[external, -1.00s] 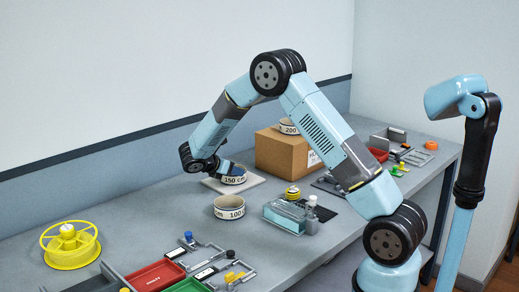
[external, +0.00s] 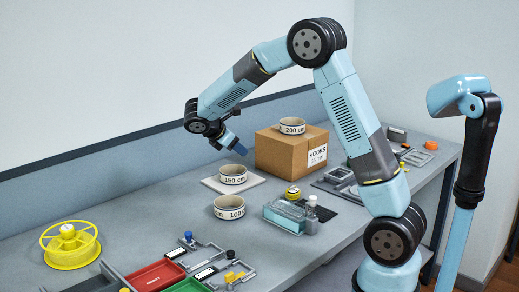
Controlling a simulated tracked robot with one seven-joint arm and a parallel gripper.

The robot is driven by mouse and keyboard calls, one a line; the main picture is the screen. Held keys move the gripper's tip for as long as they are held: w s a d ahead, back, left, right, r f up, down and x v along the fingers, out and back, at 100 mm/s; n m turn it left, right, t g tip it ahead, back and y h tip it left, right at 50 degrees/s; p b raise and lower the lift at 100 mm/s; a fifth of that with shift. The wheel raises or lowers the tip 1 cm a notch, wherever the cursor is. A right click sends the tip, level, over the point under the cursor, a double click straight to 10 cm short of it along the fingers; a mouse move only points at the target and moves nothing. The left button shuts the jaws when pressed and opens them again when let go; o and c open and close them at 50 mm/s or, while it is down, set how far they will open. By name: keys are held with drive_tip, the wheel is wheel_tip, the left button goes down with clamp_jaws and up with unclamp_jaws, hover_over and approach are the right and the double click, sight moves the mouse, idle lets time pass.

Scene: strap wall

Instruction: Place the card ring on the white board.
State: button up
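A pale card ring (external: 233,179) with a printed length label, which looks like 150 cm, stands on the white board (external: 211,184), a flat square on the bench. The ring rests flat within the board's edges. My gripper (external: 239,149) is above the ring and clear of it, pointing down and to the right. Nothing shows hanging from it. Its fingers overlap in this view, so I cannot see the gap between them.
A 100 cm ring (external: 229,212) stands on the bench in front of the board. A 200 cm ring (external: 291,126) sits on a cardboard box (external: 283,153) to the right. A glass-like case (external: 286,216) and a yellow reel (external: 71,245) are nearby.

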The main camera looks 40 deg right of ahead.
drive_tip(key=s+d+r+m+y, duration=0.1)
drive_tip(key=s+r+m+y, duration=0.3)
drive_tip(key=s+r, duration=0.55)
drive_tip(key=s+a+r+m+t+y, duration=0.1)
drive_tip(key=s+m, duration=0.4)
drive_tip(key=s, duration=0.8)
drive_tip(key=s+a+r+m+t+y, duration=0.2)
drive_tip(key=s+m+t+y, duration=0.2)
drive_tip(key=s, duration=1)
drive_tip(key=shift+s+m+t, duration=0.25)
drive_tip(key=shift+m+t, duration=0.05)
drive_tip(key=shift+m, duration=0.9)
